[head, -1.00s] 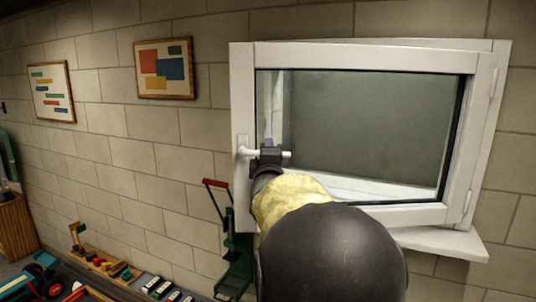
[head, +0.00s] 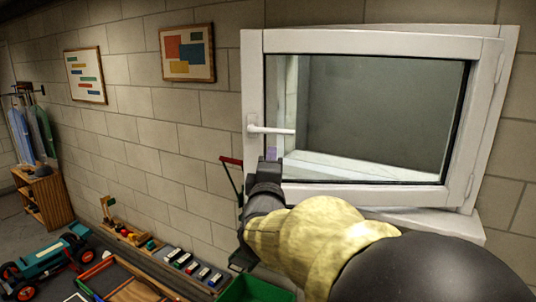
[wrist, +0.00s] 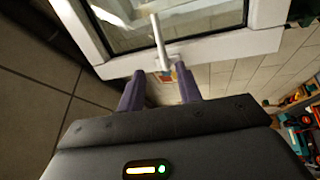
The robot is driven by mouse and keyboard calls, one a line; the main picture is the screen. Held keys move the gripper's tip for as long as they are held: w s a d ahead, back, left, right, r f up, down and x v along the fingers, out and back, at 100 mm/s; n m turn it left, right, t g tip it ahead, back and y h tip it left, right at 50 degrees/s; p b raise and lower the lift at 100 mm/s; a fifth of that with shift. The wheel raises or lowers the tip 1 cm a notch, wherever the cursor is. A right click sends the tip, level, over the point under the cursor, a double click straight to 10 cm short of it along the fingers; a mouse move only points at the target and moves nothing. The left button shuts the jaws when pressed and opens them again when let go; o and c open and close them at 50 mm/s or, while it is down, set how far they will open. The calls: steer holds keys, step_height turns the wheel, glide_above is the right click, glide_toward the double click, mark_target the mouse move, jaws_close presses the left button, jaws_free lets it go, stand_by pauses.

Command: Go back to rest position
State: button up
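A white-framed window (head: 255,100) is set in the block wall at the right of the head view. Its sash stands slightly out of its outer frame. The white handle (head: 270,130) lies horizontal on the sash's left side and also shows in the wrist view (wrist: 159,40). My gripper (head: 270,160) is below the handle in the head view. In the wrist view its two purple fingers (wrist: 160,80) are spread, with nothing held between them. The handle's end appears just beyond the fingertips, apparently clear of them.
A green bin (head: 255,288) sits below my arm. Toy blocks and small cars (head: 190,265) line a low ledge along the wall. A teal toy car (head: 45,265) is on the floor at left, near a wooden cabinet (head: 42,195). A red-handled item (head: 231,161) stands behind my gripper.

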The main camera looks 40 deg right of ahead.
steer(key=shift+s+a+f, duration=0.15)
steer(key=shift+s+a, duration=0.15)
steer(key=shift+a, duration=0.05)
steer(key=shift+d, duration=0.1)
steer(key=w+a+f+m+g+y+b, duration=0.1)
steer(key=a+f+m+g+y, duration=0.1)
steer(key=a+f+y, duration=0.6)
steer(key=w+a+f+m+g+y, duration=0.1)
steer(key=w+a+f+g+y, duration=0.15)
steer(key=a+f, duration=0.7)
steer(key=s+a+f+m+g+y, duration=0.2)
steer(key=s+a+f+m+g, duration=0.2)
steer(key=s+f, duration=1)
step_height(320, 180, down, 4)
steer(key=m+g+b, duration=0.1)
steer(key=m+g, duration=0.1)
steer(key=g, duration=0.2)
steer(key=shift+s+a+r, duration=0.15)
steer(key=shift+r, duration=0.05)
